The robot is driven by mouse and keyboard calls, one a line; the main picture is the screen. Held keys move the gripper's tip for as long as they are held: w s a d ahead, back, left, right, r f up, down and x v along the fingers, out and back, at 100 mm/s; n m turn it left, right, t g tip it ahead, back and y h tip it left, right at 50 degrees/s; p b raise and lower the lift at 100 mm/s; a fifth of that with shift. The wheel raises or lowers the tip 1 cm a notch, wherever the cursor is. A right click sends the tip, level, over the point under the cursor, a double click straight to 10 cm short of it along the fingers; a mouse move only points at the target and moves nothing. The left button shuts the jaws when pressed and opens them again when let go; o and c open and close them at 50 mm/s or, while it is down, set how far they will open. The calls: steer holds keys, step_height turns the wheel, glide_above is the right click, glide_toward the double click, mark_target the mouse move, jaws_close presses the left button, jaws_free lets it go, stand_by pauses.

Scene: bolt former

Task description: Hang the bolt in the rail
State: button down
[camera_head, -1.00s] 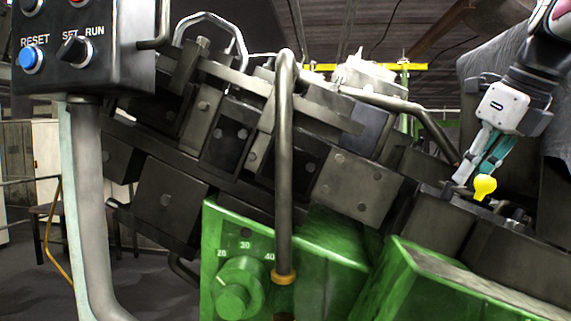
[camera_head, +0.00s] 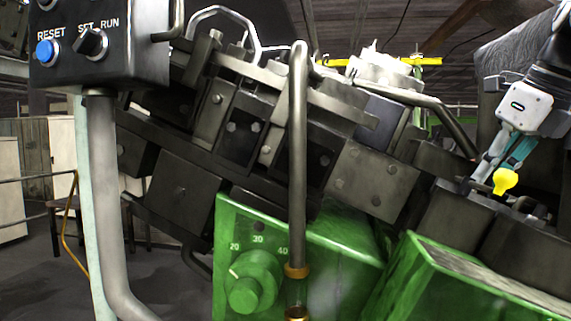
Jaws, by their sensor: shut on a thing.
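The yellow bolt (camera_head: 505,182) shows at the right of the head view, with its broad round part and a narrower end turned up and right. My gripper (camera_head: 492,177) is shut on it, with its fingers pointing down and left. The bolt is in front of the dark metal blocks of the machine. I cannot tell from this view whether it touches them. Which of the dark parts is the rail is not clear here.
A control box (camera_head: 100,45) with a blue RESET button stands at upper left on a grey post (camera_head: 101,200). A bent metal pipe (camera_head: 298,160) rises in front of the machine. Green housings (camera_head: 300,235) with a dial (camera_head: 252,280) fill the lower middle and right.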

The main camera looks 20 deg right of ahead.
steer(key=shift+f+b, duration=0.3)
steer(key=shift+f, duration=0.5)
stand_by(0.4)
steer(key=c, duration=1.5)
jaws_free()
steer(key=shift+o, duration=0.3)
steer(key=o, duration=0.5)
steer(key=shift+r+p, duration=2.95)
steer(key=shift+r, duration=0.55)
